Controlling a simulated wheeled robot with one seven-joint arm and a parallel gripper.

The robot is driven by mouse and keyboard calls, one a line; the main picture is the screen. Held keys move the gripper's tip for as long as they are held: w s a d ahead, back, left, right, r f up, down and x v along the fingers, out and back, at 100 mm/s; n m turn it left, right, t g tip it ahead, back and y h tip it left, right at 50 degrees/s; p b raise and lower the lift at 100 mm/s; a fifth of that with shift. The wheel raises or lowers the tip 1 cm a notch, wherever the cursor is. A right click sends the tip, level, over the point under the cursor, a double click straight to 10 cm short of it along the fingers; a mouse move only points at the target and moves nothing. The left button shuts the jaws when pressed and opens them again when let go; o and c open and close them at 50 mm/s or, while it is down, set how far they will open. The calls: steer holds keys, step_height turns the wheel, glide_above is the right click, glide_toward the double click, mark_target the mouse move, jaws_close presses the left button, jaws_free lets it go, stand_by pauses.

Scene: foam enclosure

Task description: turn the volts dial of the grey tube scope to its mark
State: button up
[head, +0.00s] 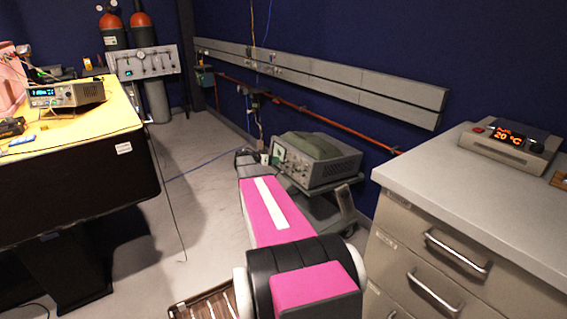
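The grey tube scope (335,172) stands on a cart (325,205) by the blue wall, with a green cover or bag on top. Its front panel (293,166) faces left and toward me, with a small greenish screen at its left end. Knobs show only as tiny spots, so I cannot pick out the volts dial or its mark. My pink and black arm reaches toward the scope. The dark end of my arm, with my gripper (247,157), is just left of the front panel. Its fingers are too small to make out, and I cannot tell whether it touches the panel.
A grey drawer cabinet (480,190) with a lit temperature unit (510,147) stands at the right. A yellow-topped bench (100,113) with instruments is at the left. Cables run down the wall behind the scope. Grey floor (200,200) lies open between bench and cart.

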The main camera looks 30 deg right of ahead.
mark_target(285, 161)
steer(key=x, duration=0.6)
steer(key=shift+d+f, duration=0.15)
steer(key=shift+d, duration=0.05)
jaws_close()
